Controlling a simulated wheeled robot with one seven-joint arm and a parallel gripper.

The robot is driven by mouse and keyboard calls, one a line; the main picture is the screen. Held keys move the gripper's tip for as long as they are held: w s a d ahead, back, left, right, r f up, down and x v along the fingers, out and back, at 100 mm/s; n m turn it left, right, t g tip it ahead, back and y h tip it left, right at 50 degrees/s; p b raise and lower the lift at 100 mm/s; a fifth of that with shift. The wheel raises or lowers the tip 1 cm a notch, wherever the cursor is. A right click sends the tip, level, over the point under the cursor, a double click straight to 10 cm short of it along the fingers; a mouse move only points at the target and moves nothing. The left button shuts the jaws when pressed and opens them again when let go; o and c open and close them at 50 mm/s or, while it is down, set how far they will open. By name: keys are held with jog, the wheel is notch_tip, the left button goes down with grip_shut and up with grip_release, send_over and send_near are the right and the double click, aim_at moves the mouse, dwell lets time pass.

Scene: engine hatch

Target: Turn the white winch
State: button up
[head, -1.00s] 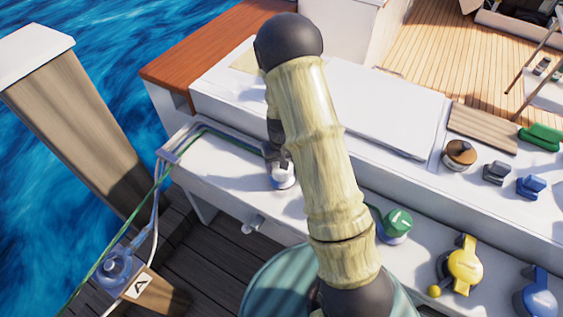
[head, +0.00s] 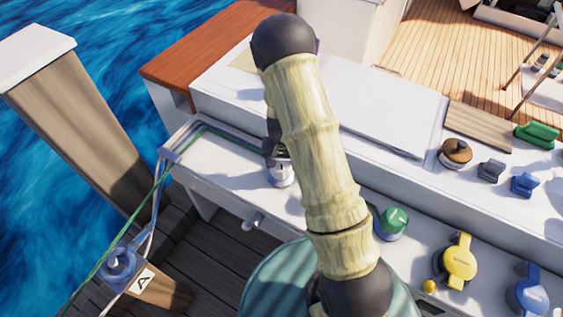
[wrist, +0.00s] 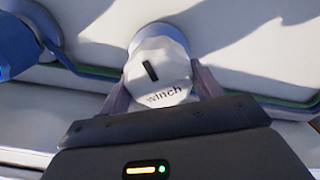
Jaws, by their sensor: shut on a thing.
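The white winch (wrist: 157,72) is a pale knob with a dark slot mark and the word "winch" on its face. In the wrist view it sits between the two fingers of my gripper (wrist: 160,92), which is shut on it. In the head view the winch (head: 281,175) stands on the white ledge, left of my arm. My gripper (head: 277,155) reaches down to it from above, partly hidden behind my arm.
A green knob (head: 393,222), a yellow knob (head: 459,262) and a blue knob (head: 530,292) line the ledge to the right. A green rope (head: 150,197) runs along the ledge to a post marked A (head: 144,281). Open water lies left.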

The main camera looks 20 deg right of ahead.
aim_at(281, 161)
jog(key=o, duration=1)
notch_tip(281, 161, up, 18)
jog(key=p, duration=0.1)
jog(key=shift+f, duration=0.25)
jog(key=s+r+n+t+p, duration=0.2)
jog(key=s+r+n+p, duration=0.2)
jog(key=s+r+p, duration=0.5)
jog(key=s+r, duration=0.6)
jog(key=shift+s+t+p, duration=0.3)
